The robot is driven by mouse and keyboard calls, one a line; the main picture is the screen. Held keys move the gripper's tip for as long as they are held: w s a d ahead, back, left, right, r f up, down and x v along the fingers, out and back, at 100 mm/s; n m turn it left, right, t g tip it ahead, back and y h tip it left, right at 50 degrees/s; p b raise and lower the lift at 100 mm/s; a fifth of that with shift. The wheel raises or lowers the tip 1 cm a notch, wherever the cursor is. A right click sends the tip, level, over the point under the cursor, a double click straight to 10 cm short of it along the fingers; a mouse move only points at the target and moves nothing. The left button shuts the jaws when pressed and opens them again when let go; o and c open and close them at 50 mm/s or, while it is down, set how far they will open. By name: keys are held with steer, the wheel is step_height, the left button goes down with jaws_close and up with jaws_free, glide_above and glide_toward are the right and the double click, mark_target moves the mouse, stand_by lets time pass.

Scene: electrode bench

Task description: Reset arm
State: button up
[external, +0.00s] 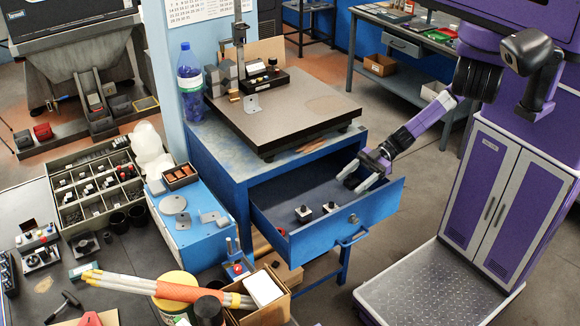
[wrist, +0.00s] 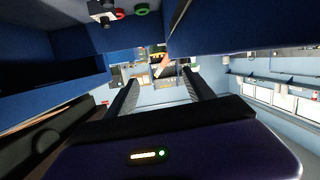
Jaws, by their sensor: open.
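My gripper (external: 366,176) is at the end of my purple arm, reaching from the right over the open blue drawer (external: 370,219). Its two fingers are apart and nothing shows between them. In the wrist view my gripper (wrist: 160,88) also shows with both dark fingers spread and empty. Two small dark-and-light blocks (external: 316,211) sit inside the drawer, left of my gripper and apart from it. Whether the fingertips touch the drawer floor I cannot tell.
The drawer belongs to a blue bench (external: 207,164) with a dark surface plate (external: 290,112) on top. A sorting tray (external: 68,213) and a cardboard box (external: 272,310) with a white block are at the left and front. Open floor (external: 430,190) lies right of the drawer.

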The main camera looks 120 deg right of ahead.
steer(key=s+a+r+n+t+y+p, duration=0.1)
steer(key=s+a+r+n+t, duration=0.1)
steer(key=a+r, duration=0.55)
steer(key=s+a+f+m+g+h+b, duration=0.1)
steer(key=a+f+m+g+h+b, duration=0.1)
steer(key=a, duration=1.2)
steer(key=shift+s+a+m+b, duration=0.3)
steer(key=shift+m+b, duration=0.25)
steer(key=shift+m, duration=0.35)
steer(key=shift+f, duration=0.1)
steer(key=shift+c, duration=0.2)
